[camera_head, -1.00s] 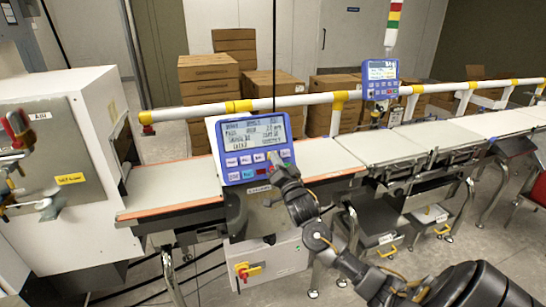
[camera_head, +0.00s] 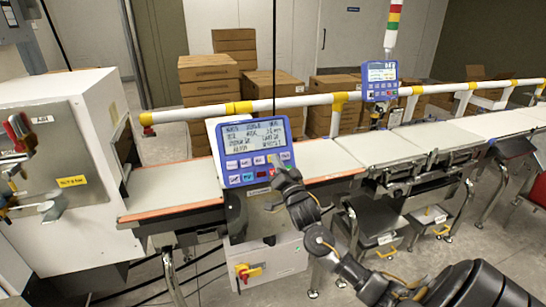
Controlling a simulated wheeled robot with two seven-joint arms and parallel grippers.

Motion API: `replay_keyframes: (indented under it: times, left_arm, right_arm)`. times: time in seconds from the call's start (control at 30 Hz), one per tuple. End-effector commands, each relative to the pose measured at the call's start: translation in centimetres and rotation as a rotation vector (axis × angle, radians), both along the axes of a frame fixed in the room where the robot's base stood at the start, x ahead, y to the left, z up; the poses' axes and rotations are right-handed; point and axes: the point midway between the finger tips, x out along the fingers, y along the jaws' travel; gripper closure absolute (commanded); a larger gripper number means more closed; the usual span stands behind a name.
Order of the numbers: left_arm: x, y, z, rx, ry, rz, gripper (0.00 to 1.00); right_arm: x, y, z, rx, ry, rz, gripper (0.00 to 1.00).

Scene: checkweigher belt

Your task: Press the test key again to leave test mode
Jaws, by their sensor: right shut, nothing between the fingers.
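The blue control panel (camera_head: 253,152) stands in front of the belt, tilted up, with a lit text screen (camera_head: 253,139) and two rows of keys below it. My right gripper (camera_head: 272,163) is shut and empty. Its tips are at the right end of the key rows, and they hide the keys there. I cannot tell whether the tips touch a key. The lettering on the keys is too small to read. My left gripper is not in view.
The conveyor belt (camera_head: 178,193) runs behind the panel, with a yellow and white guard rail (camera_head: 200,113) above it. A white machine cabinet (camera_head: 70,150) stands at the left. A second blue panel (camera_head: 380,80) and a signal tower (camera_head: 393,22) stand farther back. Cardboard boxes (camera_head: 208,80) are stacked behind.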

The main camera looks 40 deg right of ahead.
Motion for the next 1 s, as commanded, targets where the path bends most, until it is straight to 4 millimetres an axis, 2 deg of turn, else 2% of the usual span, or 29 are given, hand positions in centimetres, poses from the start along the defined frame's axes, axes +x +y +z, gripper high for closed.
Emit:
replay_keyframes:
  times: [0.3,0.7,1.0]
  left_arm:
    - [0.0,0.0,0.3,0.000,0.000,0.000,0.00]
    - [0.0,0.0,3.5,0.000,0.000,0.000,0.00]
    - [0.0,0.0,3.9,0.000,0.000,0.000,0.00]
  right_arm:
    - [-0.2,0.1,0.2,0.001,0.000,0.000,1.00]
    - [-3.4,1.2,2.1,0.002,0.000,0.001,1.00]
    - [-4.2,1.5,2.2,0.001,-0.001,0.000,1.00]
